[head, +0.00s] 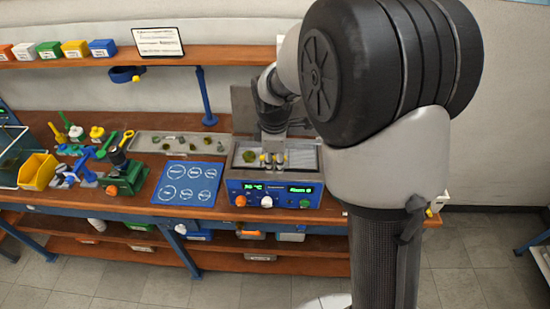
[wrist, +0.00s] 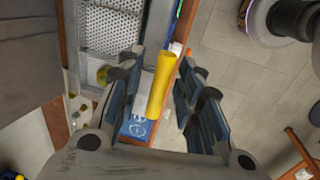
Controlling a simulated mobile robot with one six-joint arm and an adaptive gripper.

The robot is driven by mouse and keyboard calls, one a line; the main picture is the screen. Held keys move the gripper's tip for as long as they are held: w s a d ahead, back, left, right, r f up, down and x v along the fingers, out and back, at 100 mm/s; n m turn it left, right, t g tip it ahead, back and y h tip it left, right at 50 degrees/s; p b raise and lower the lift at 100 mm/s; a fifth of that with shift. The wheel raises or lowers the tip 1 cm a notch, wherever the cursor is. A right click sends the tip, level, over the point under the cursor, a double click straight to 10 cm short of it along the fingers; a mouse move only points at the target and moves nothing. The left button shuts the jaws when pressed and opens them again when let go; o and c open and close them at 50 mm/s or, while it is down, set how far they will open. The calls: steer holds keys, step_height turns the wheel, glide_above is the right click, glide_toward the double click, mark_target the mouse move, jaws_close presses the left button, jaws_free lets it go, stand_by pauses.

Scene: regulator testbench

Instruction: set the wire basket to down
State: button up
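The wire basket (wrist: 112,28), a pale perforated tray, shows at the top left of the wrist view. In the head view the basket (head: 305,160) sits in the tank opening of a blue bench unit (head: 272,193), partly hidden by my gripper. I cannot tell its height there. A yellow bar-like grip (wrist: 160,85) lies between my fingers in the wrist view; its join to the basket is not clear. My gripper (wrist: 160,72) is open, with a finger on each side of the yellow grip and gaps visible. In the head view my gripper (head: 272,160) points down over the unit's front.
A grey tray (head: 180,145) with small parts and a blue mat (head: 187,183) with white circles lie left of the unit. A green-based tool (head: 125,178) and a yellow bin (head: 38,172) stand farther left. A shelf (head: 110,58) runs above the bench.

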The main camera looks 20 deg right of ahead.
steer(key=shift+c, duration=0.2)
jaws_close()
stand_by(0.6)
